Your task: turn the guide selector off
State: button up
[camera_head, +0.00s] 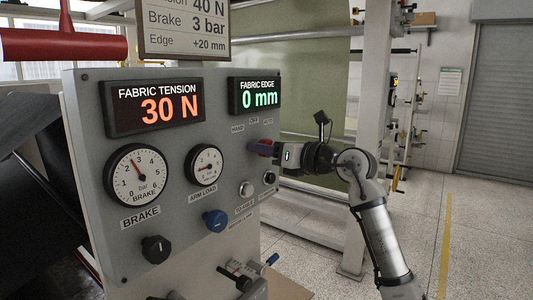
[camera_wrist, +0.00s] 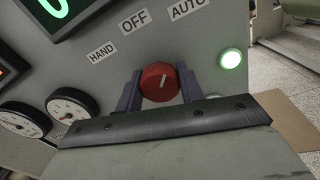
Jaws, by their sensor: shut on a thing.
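The guide selector is a red round knob (camera_wrist: 159,82) with a short white pointer line. The labels HAND (camera_wrist: 102,52), OFF (camera_wrist: 134,20) and AUTO (camera_wrist: 188,8) are above it in the wrist view. The line points up and slightly right, in a direction between OFF and AUTO. My gripper (camera_wrist: 158,90) is shut on the knob, one finger on its left side and one on its right.
The grey panel (camera_head: 150,192) carries a tension display (camera_head: 154,106) reading 30 N, an edge display (camera_head: 254,96) reading 0 mm, two dials and a blue knob (camera_head: 215,220). A green lamp (camera_wrist: 231,59) is lit right of the selector. Open floor (camera_head: 480,240) lies to the right.

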jog(key=n+b, duration=0.3)
jog(key=n, duration=0.1)
jog(key=shift+f+b, duration=0.15)
jog(key=shift+b, duration=0.2)
jog(key=shift+n+b, duration=1)
jog(key=shift+n, duration=0.9)
jog(key=shift+r, duration=0.2)
jog(key=o, duration=1)
jog(key=b+v, duration=0.4)
jog(key=v, duration=0.9)
jog(key=shift+s+d, duration=0.25)
jog(key=shift+d, duration=0.1)
jog(key=shift+d, duration=0.1)
